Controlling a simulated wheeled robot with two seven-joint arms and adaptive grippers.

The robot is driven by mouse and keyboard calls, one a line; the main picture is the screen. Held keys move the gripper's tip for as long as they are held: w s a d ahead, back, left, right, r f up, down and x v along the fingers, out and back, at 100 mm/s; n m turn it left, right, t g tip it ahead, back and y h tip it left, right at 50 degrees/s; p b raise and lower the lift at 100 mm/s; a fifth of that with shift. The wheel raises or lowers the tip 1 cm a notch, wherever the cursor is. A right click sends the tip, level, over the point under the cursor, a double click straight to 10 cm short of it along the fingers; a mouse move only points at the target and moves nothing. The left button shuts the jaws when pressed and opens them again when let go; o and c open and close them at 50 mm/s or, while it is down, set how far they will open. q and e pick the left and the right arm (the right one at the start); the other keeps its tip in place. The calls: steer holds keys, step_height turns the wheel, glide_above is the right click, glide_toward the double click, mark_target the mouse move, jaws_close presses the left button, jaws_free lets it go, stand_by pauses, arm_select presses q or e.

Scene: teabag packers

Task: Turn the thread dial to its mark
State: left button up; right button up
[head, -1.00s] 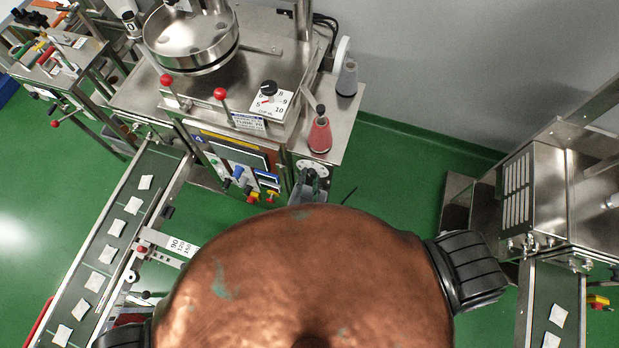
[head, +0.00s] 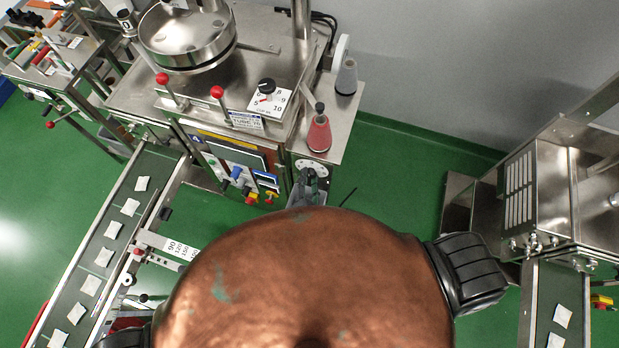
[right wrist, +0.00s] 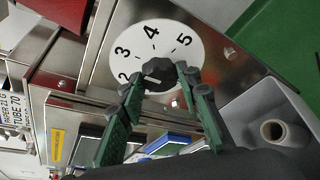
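The thread dial is a white disc (right wrist: 116,72) with a dark lobed knob (right wrist: 158,73) at its centre. The numbers 2, 3, 4 and 5 show in the right wrist view; the lower part of the disc is hidden by my fingers. In the head view the dial (head: 322,168) is on the machine's right front. My right gripper (right wrist: 160,83) is open, with its green fingers apart on either side of the knob. The right fingertip is very near or touching it; contact is unclear. It also shows in the head view (head: 306,185). My left gripper is out of view.
A second dial (head: 270,97) with a black knob sits on the machine top. A red thread cone (head: 319,132) and a grey one (head: 347,77) stand above the thread dial. Red-knobbed levers (head: 217,92) stick up nearby. A conveyor (head: 83,265) carries teabags at left.

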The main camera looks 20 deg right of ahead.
steer(key=o, duration=0.4)
steer(key=v, duration=0.7)
steer(key=shift+s, duration=0.25)
stand_by(0.3)
